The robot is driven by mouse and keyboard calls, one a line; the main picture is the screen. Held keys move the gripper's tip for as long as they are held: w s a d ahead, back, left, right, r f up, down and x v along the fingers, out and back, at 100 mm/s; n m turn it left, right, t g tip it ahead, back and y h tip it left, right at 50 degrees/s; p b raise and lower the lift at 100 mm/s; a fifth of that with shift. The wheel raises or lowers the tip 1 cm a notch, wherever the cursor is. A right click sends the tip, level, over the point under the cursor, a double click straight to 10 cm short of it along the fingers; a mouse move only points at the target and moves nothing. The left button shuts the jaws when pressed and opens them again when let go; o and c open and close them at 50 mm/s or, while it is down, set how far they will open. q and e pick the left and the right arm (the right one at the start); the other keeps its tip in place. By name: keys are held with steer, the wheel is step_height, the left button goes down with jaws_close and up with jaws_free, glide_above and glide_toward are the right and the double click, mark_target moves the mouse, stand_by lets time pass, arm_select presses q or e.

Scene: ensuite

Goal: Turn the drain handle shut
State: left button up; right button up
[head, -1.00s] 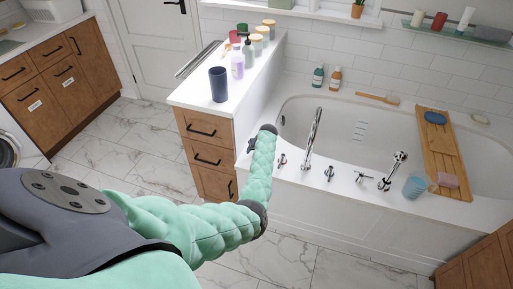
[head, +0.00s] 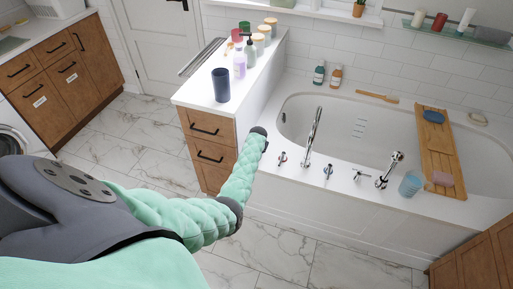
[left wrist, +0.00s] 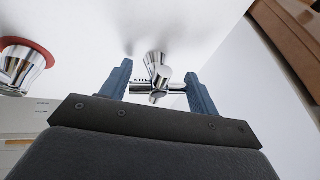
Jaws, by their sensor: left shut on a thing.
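In the left wrist view the drain handle (left wrist: 160,76) is a chrome knob with a crossbar, on a white surface. My left gripper (left wrist: 158,70) has its two blue fingers on either side of it, and the crossbar spans between them. The gripper is shut on the handle. In the head view my left arm reaches in from the left to the near left corner of the bathtub (head: 300,200). The gripper and drain handle are hidden there behind the arm. My right gripper is in neither view.
A chrome tap handle with a red ring (left wrist: 22,68) stands left of the gripper. Along the tub rim are the spout (head: 314,138), other chrome handles, a hand shower (head: 390,168) and a blue cup (head: 410,184). A drawer cabinet (head: 207,142) stands close left of the arm.

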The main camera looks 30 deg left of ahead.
arm_select(q)
steer(key=shift+w+a+r, duration=0.1)
steer(key=shift+r, duration=0.05)
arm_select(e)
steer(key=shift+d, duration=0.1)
arm_select(q)
steer(key=o, duration=0.6)
steer(key=shift+o, duration=0.2)
steer(key=shift+s+d+r, duration=0.25)
steer(key=shift+s+r, duration=0.05)
steer(key=shift+r, duration=0.2)
steer(key=b+v, duration=0.1)
steer(key=v, duration=0.4)
steer(key=shift+s+d+r, duration=0.15)
steer(key=shift+s+r, duration=0.05)
steer(key=shift+r, duration=0.5)
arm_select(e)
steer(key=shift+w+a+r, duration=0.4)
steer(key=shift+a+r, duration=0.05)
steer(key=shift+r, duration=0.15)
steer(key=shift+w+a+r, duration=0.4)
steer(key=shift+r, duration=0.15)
